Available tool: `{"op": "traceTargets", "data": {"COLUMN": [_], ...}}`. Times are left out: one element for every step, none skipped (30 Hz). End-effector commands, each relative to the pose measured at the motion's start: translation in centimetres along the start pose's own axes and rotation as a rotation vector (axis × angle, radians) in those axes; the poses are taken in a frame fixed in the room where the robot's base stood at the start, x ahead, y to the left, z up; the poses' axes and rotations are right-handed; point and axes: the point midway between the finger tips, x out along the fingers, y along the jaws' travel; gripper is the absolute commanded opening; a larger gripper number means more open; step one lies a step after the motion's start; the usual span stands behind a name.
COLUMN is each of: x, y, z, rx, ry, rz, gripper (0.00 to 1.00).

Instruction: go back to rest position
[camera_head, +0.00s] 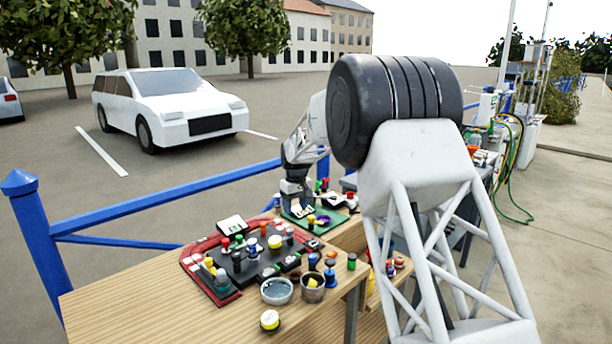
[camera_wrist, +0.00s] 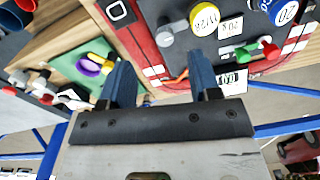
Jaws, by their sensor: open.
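My gripper (camera_wrist: 162,78) is open in the wrist view. Its two blue fingers stand apart, and I see nothing held between them. In the head view the end of my arm is above the far edge of the table (camera_head: 130,297), between a red-edged board (camera_head: 225,297) and a green board (camera_head: 328,228); the fingertips are too small there to make out. The green board (camera_wrist: 73,63) shows at left in the wrist view, with a purple ring and a yellow piece on it. The red-edged board (camera_wrist: 150,62) shows at the upper right.
The red-edged board carries several knobs and coloured pieces. A blue railing (camera_head: 170,200) runs behind the table. The table's left part is clear.

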Motion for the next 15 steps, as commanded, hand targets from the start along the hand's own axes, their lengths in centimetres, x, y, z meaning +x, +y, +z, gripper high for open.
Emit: {"op": "traceTargets", "data": {"x": [-1.0,-1.6,-2.1,-2.7,-3.2,-3.9,-4.3,-4.8,-5.4,-5.9,-6.4,-6.9,-7.4,-7.8,-8.3], "y": [0.0,0.0,0.0,0.0,0.0,-0.1,-0.1,-0.2,-0.3,-0.3,-0.4,-0.5,-0.5,-0.6,-0.7], "z": [1.1,1.7,2.6,3.3,4.0,5.0,5.7,6.4,7.4,8.1,8.9,9.9,10.6,11.4,12.4], "rx": [0.01,0.017,0.027,0.034,0.041,0.05,0.056,0.064,0.073,0.081,0.087,0.097,0.104,0.111,0.121], "ry": [0.005,0.008,0.01,0.013,0.015,0.018,0.02,0.022,0.026,0.028,0.031,0.033,0.036,0.038,0.041], "rz": [0.003,0.004,0.006,0.007,0.008,0.01,0.011,0.013,0.015,0.016,0.017,0.019,0.02,0.021,0.023], "gripper": [0.57,0.57,0.57,0.57,0.57,0.57,0.57,0.57,0.57,0.57,0.57,0.57,0.57,0.57,0.57]}}
